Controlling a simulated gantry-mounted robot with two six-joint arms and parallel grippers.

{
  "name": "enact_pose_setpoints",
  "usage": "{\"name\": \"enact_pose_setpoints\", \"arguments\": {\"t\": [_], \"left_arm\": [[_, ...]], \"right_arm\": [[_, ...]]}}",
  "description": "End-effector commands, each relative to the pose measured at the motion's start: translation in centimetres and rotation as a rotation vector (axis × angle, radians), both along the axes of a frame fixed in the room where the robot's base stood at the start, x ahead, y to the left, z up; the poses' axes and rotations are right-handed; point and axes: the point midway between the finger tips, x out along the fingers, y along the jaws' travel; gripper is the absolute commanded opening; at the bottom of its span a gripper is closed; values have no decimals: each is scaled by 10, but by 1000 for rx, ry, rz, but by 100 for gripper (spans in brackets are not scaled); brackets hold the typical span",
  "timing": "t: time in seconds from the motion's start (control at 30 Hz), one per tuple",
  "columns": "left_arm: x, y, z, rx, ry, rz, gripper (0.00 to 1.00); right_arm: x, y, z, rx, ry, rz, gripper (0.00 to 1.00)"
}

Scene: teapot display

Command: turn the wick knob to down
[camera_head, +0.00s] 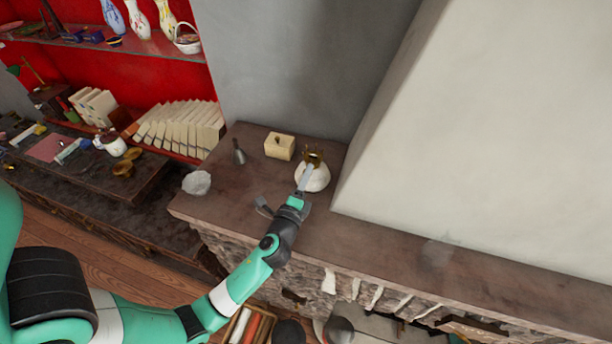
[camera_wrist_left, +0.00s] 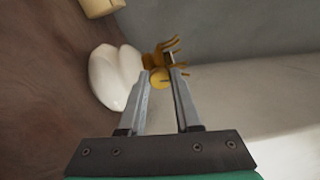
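The lamp stands on the brown mantel shelf, with a round white body (camera_head: 314,178) and a brass burner (camera_head: 314,157) on top. In the left wrist view the white body (camera_wrist_left: 115,76) is left of my fingers, and the burner's brass prongs (camera_wrist_left: 174,43) show beyond the fingertips. The wick knob (camera_wrist_left: 159,77) is a small yellow disc on the burner's side. My left gripper (camera_head: 308,168) reaches it from the front; its fingertips (camera_wrist_left: 160,64) lie on either side of the knob and look shut on it. My right gripper is not in view.
A cream box (camera_head: 279,146), a small grey bell-shaped object (camera_head: 239,153) and a whitish lump (camera_head: 197,182) stand on the mantel left of the lamp. A pale sloped wall (camera_head: 480,130) rises close on the right.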

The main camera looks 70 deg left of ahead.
Motion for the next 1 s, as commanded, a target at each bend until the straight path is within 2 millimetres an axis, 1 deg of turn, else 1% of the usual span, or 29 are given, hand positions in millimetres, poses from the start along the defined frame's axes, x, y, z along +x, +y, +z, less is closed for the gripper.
{"name": "enact_pose_setpoints", "arguments": {"t": [0.03, 0.1, 0.27, 0.33, 0.4, 0.47, 0.53, 0.77, 0.8, 0.83, 1.0], "left_arm": [[0, 0, 0, 0, 0, 0, 10], [0, 0, 0, 0, 0, 0, 0], [0, 0, -1, -2, -2, 0, 0], [0, 0, -3, -34, -42, 0, 0], [0, 0, -5, -102, -119, 0, 0], [0, 0, -4, -153, -176, 0, 0], [0, 0, -1, -183, -208, 0, 0], [0, 0, 0, -185, -207, 0, 0], [0, 0, 0, -185, -207, 0, 38], [0, 0, 0, -184, -207, 0, 44], [0, 0, 0, -184, -206, 0, 44]], "right_arm": [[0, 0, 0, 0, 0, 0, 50], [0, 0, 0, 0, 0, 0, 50], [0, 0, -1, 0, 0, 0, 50], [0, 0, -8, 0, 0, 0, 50], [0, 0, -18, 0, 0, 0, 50], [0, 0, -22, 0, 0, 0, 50], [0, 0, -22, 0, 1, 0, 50], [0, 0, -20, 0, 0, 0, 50], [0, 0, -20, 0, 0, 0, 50], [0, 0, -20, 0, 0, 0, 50], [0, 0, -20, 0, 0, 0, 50]]}}
